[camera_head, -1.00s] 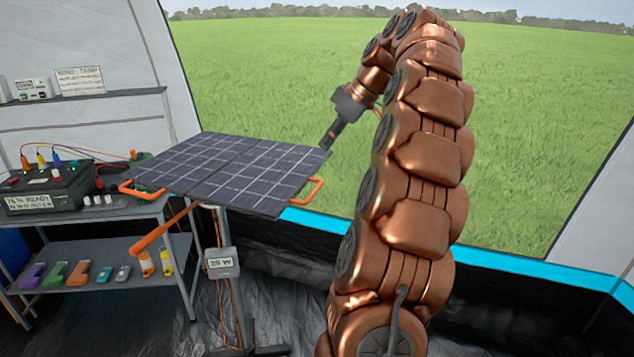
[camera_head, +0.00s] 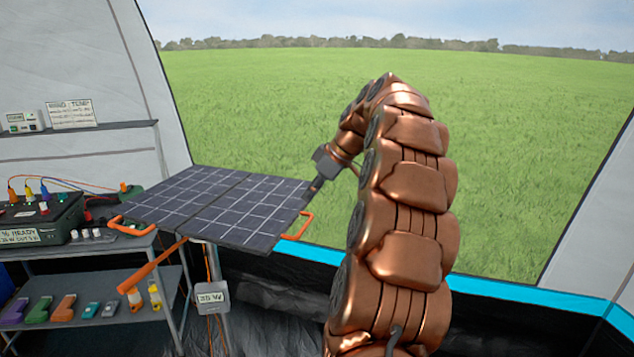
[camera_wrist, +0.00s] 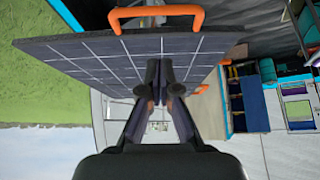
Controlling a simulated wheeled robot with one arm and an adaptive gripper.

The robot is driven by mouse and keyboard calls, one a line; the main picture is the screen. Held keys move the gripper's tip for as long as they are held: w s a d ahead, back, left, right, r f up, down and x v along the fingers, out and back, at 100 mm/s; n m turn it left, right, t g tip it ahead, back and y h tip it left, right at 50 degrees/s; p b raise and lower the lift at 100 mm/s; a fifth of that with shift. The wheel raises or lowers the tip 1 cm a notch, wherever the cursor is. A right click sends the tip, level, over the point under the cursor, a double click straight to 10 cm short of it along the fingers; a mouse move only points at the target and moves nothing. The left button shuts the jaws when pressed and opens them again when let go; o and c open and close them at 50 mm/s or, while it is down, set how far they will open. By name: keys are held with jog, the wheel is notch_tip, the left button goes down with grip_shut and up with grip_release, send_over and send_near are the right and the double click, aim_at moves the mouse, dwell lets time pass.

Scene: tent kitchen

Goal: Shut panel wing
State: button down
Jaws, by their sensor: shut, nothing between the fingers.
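The dark solar panel has two wings joined at a middle seam, left wing (camera_head: 180,195) and right wing (camera_head: 250,212). Both look spread out nearly flat on a stand. An orange handle (camera_head: 298,226) sticks out from the right wing's edge; another orange handle (camera_head: 130,226) is at the left. My gripper (camera_head: 313,192) is at the right wing's far right corner, near the right handle. In the wrist view my gripper (camera_wrist: 158,72) has its fingers together and empty, overlapping the panel (camera_wrist: 90,55). I cannot tell whether they touch it. An orange handle (camera_wrist: 155,14) shows beyond the panel there.
An orange lever (camera_head: 150,268) sticks out below the panel, beside a grey box (camera_head: 211,298) on the stand. A metal shelf (camera_head: 110,322) at the left holds a power unit (camera_head: 45,218) and several small coloured items. The tent's blue-edged wall (camera_head: 470,287) runs behind.

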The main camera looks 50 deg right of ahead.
jog(key=p, duration=0.2)
send_over(305, 226)
notch_tip(305, 226, down, 4)
jog(key=shift+f, duration=0.1)
jog(key=shift+s+d+f, duration=0.1)
jog(key=shift+f, duration=0.55)
jog(key=shift+s+d+f, duration=0.1)
jog(key=shift+f, duration=0.55)
jog(key=shift+f, duration=0.1)
